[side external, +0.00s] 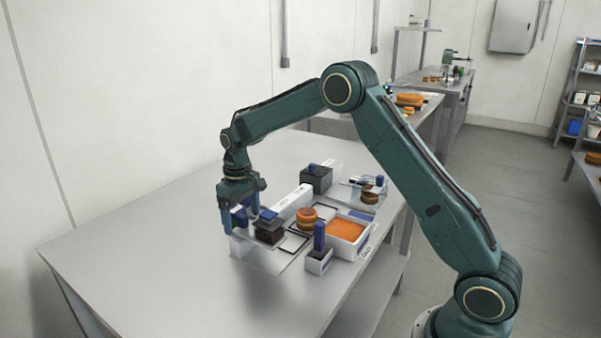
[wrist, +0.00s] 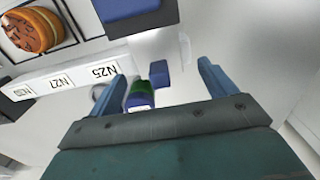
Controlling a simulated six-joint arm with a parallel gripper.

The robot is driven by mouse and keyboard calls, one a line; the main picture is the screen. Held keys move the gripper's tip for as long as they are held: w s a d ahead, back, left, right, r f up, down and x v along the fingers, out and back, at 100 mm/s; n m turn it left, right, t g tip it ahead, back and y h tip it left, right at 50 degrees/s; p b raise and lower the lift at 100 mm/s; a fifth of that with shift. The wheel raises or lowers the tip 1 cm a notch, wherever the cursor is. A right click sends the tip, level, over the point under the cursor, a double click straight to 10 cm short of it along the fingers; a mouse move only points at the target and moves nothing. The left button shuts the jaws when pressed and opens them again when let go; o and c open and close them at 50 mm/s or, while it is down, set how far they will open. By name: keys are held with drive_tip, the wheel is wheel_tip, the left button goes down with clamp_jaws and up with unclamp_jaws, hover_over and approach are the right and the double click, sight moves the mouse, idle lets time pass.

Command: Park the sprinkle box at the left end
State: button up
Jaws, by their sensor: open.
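A white open box filled with orange grains (side external: 346,230), which looks like the sprinkle box, stands at the right part of the worktop set-up; I cannot make it out in the wrist view. My gripper (side external: 238,213) is at the left end of the set-up, pointing down, well to the left of that box. Its two blue fingers are apart in the wrist view (wrist: 162,76). A small green and blue item (wrist: 141,94) shows between or beyond the fingers, beside a small blue block (wrist: 159,73). I cannot tell whether the fingers touch either.
A dark block with a blue top (side external: 269,228) stands just right of my gripper. Filled rounds (side external: 306,218) sit mid-set-up; one shows in the wrist view (wrist: 33,31) behind a white labelled strip (wrist: 65,77). A white block with a blue handle (side external: 319,258) stands in front. The table's left side (side external: 130,235) is clear.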

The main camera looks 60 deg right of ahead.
drive_tip(key=shift+r, duration=2.7)
drive_tip(key=shift+s+a+r, duration=0.1)
drive_tip(key=shift+s+r, duration=0.2)
drive_tip(key=shift+r, duration=0.15)
drive_tip(key=s+a+r+t, duration=0.3)
drive_tip(key=s+r, duration=1)
drive_tip(key=s, duration=0.4)
drive_tip(key=s+a+f+t, duration=0.1)
drive_tip(key=s+f+t, duration=0.1)
drive_tip(key=s, duration=1.6)
drive_tip(key=shift+s+a+f+t, duration=0.15)
drive_tip(key=shift+s+a+t, duration=0.15)
drive_tip(key=shift+a, duration=0.1)
